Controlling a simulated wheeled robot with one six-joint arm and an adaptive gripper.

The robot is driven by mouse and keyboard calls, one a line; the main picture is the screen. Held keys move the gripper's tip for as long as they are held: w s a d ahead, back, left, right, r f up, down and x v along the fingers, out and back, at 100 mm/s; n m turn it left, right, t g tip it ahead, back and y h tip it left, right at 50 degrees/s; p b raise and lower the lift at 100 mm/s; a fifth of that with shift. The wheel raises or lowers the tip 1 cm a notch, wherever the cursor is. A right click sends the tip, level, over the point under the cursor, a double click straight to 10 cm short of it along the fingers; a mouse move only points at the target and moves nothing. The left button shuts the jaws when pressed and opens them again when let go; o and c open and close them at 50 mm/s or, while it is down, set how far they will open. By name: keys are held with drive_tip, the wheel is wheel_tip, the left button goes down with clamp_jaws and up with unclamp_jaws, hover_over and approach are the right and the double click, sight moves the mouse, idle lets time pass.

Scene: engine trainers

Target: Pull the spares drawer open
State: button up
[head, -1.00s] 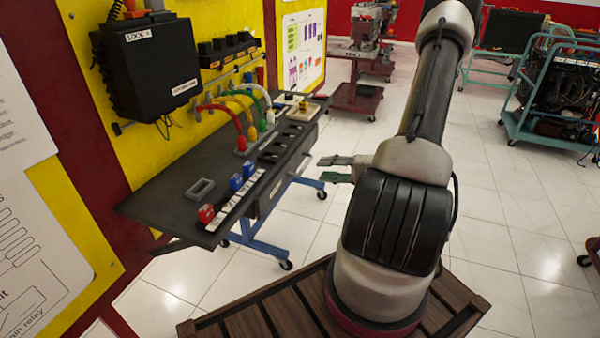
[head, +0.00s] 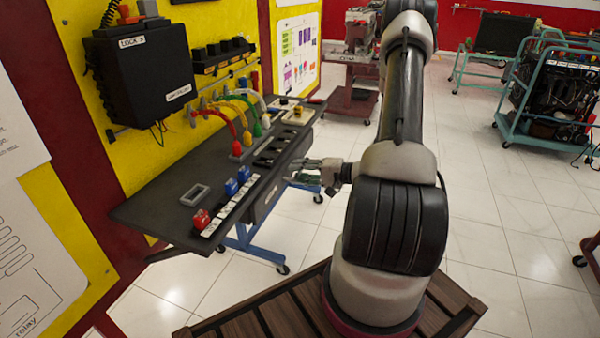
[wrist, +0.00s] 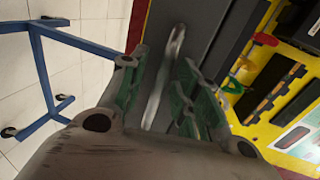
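The spares drawer (head: 266,198) is a dark grey front with a small pale label, under the front edge of the workbench. It appears shut. In the wrist view, its silver bar handle (wrist: 166,75) runs lengthwise between my fingers. My gripper (head: 303,173) is level with the bench's front edge, beside the drawer. In the wrist view, my gripper (wrist: 158,82) has its green-padded fingers apart, one on each side of the handle. Contact with the handle cannot be told. The handle is hidden by the fingers in the head view.
Open tiled floor lies to the right.

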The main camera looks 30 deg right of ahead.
drive_tip(key=shift+c, duration=0.5)
clamp_jaws()
drive_tip(key=shift+s, duration=0.1)
drive_tip(key=f+v, duration=0.3)
drive_tip(key=v, duration=1)
drive_tip(key=shift+s+d, duration=0.45)
drive_tip(key=shift+s, duration=0.1)
drive_tip(key=shift+r, duration=0.1)
drive_tip(key=shift+o, duration=0.5)
unclamp_jaws()
